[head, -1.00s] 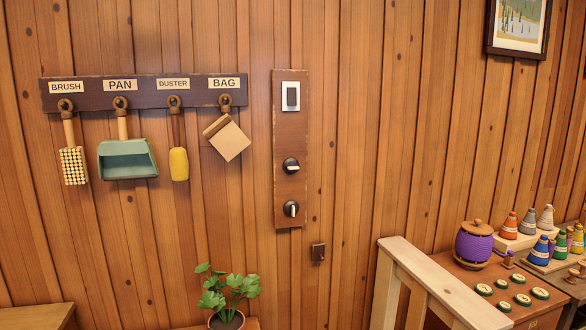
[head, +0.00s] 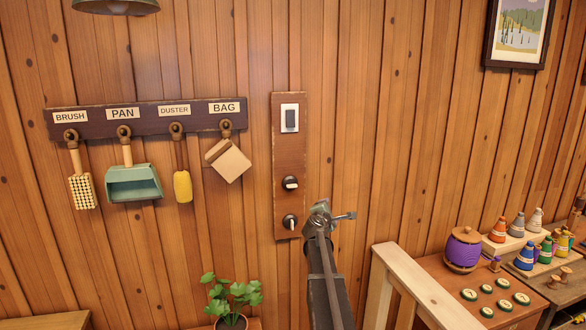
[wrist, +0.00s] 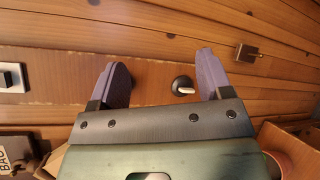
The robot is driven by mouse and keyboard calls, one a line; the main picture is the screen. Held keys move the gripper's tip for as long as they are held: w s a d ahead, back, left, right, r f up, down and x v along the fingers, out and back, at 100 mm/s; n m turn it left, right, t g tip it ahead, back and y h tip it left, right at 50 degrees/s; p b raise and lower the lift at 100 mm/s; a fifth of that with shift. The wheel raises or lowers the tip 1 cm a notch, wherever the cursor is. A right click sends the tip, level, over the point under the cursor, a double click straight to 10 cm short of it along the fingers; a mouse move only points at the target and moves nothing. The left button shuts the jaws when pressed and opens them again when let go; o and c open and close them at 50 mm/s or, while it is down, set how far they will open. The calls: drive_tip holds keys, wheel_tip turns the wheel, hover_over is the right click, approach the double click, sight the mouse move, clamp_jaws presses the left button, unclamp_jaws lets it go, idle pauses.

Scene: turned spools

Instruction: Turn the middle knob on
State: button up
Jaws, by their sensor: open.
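A dark upright panel (head: 290,150) on the wall carries a rocker switch (head: 290,118) at the top, the middle knob (head: 290,184) below it and a bottom knob (head: 290,222). The middle knob's pale bar lies about level; the bottom knob's bar stands about upright. My gripper (head: 328,212) is right of the panel, near the bottom knob's height in the picture. In the wrist view my gripper (wrist: 163,75) is open and empty, with the bottom knob (wrist: 183,88) showing between its fingers. The middle knob is mostly hidden behind the left finger there.
A rack (head: 145,118) with brush, pan, duster and bag hangs left of the panel. A small wall block (wrist: 246,53) is beyond the right finger in the wrist view. A plant (head: 232,295) stands below; a wooden rail (head: 400,275) and spool table are at right.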

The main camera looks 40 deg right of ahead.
drive_tip(key=w+d+r+n+t+y, duration=0.1)
drive_tip(key=w+r+n+t+y, duration=0.15)
drive_tip(key=w+n+t, duration=0.4)
drive_tip(key=n+t+y, duration=0.1)
drive_tip(key=n+y, duration=0.3)
drive_tip(key=n, duration=0.9)
approach(293, 186)
drive_tip(key=b+x, duration=0.1)
drive_tip(key=x, duration=0.9)
drive_tip(key=shift+w+f, duration=0.1)
drive_tip(key=shift+f, duration=0.1)
drive_tip(key=shift+c, duration=0.4)
drive_tip(key=c, duration=0.8)
drive_tip(key=shift+c, duration=0.2)
